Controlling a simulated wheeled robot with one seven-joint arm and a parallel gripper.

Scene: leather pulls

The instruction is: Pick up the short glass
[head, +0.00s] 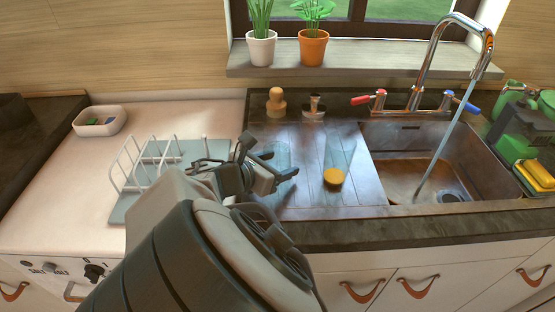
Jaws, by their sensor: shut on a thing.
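The short glass (281,151) is clear and faint, at the left part of the ribbed drainboard (310,196) beside the sink. My gripper (283,165) reaches it from the left and is shut on it, with its dark fingers around the glass. The fingers and wrist hide part of the glass. I cannot tell whether its base touches the drainboard. A taller clear glass (340,153) with orange liquid at the bottom stands apart, to the right of my gripper.
A dish rack (130,205) stands left of my gripper. The sink (415,165) with running tap (437,50) is at the right. A wooden brush (276,103) and a stopper (314,106) stand behind. Potted plants (262,48) line the sill. The front drainboard is clear.

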